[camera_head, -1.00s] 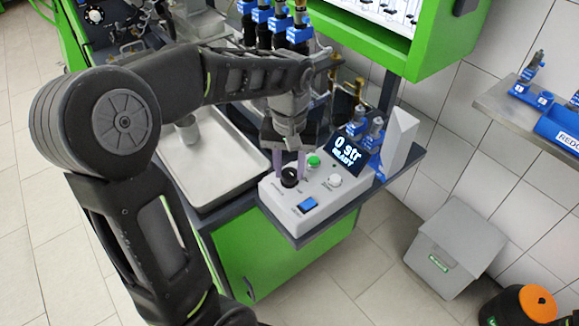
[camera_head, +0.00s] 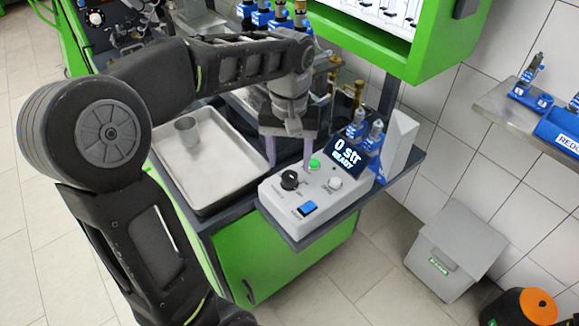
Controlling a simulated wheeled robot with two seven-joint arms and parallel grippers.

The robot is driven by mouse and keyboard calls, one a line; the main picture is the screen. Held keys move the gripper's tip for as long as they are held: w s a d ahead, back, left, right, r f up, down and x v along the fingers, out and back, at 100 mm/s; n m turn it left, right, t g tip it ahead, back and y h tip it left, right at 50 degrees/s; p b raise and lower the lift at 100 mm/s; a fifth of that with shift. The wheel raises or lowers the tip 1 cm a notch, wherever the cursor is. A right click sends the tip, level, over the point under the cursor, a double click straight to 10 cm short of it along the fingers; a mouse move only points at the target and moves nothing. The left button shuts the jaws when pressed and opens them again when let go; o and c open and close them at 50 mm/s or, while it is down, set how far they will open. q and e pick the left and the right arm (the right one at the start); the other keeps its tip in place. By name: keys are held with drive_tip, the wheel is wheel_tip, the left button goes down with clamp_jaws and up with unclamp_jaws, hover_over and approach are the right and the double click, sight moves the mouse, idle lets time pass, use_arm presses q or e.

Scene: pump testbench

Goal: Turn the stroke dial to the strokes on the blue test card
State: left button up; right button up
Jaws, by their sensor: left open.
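The stroke dial (camera_head: 290,180) is a black round knob on the left of a light grey control box (camera_head: 318,203). The box's dark display (camera_head: 346,155) reads "0 str READY". The dial's scale marks are too small to read. I cannot make out a blue test card. My right gripper is not in view.
Blue-capped injectors (camera_head: 372,135) and a white upright block (camera_head: 401,140) stand behind and right of the display. A green-framed panel (camera_head: 440,55) hangs above. A grey bin (camera_head: 455,245) stands on the floor.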

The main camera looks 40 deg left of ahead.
sight(290, 175)
use_arm(q)
wheel_tip(290, 175, up, 4)
drive_tip(key=shift+f, duration=0.25)
drive_tip(key=shift+d, duration=0.1)
idle(0.4)
